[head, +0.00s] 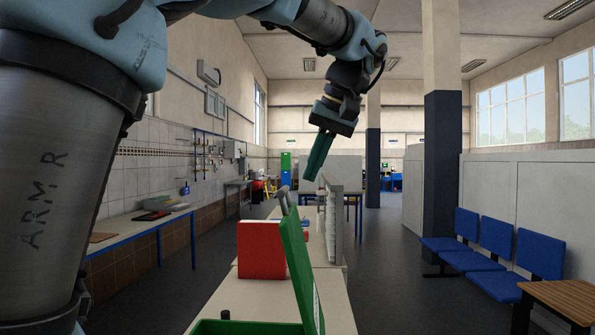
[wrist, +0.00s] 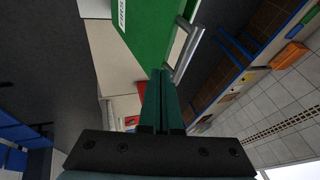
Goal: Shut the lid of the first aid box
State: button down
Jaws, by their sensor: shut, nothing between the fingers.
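The green first aid box (head: 245,327) sits on the near end of the bench, cut off by the bottom edge of the head view. Its green lid (head: 300,268) stands open, nearly upright and leaning a little left at the top. My gripper (head: 309,178) is shut and empty, in the air above and beyond the lid, fingers pointing down. In the wrist view my gripper (wrist: 161,72) points toward the green box surface (wrist: 150,40) with a white label starting "FIRS" and a metal handle (wrist: 187,50). I cannot tell whether the fingertips touch it.
A red box (head: 261,250) stands on the bench left of and behind the lid. A pale upright panel (head: 332,222) stands further along the bench. Blue chairs (head: 497,243) and a wooden table (head: 565,297) are at the right. The floor between is clear.

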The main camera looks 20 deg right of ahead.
jog(key=shift+w+a+f+p, duration=0.15)
jog(key=shift+w+a+f, duration=0.05)
jog(key=shift+a, duration=0.3)
jog(key=shift+w+a+f+p, duration=0.1)
jog(key=shift+w+a+f, duration=0.15)
jog(key=shift+a, duration=0.2)
jog(key=shift+w+a+f+p, duration=0.15)
jog(key=shift+w+a+f, duration=0.05)
jog(key=shift+a, duration=0.3)
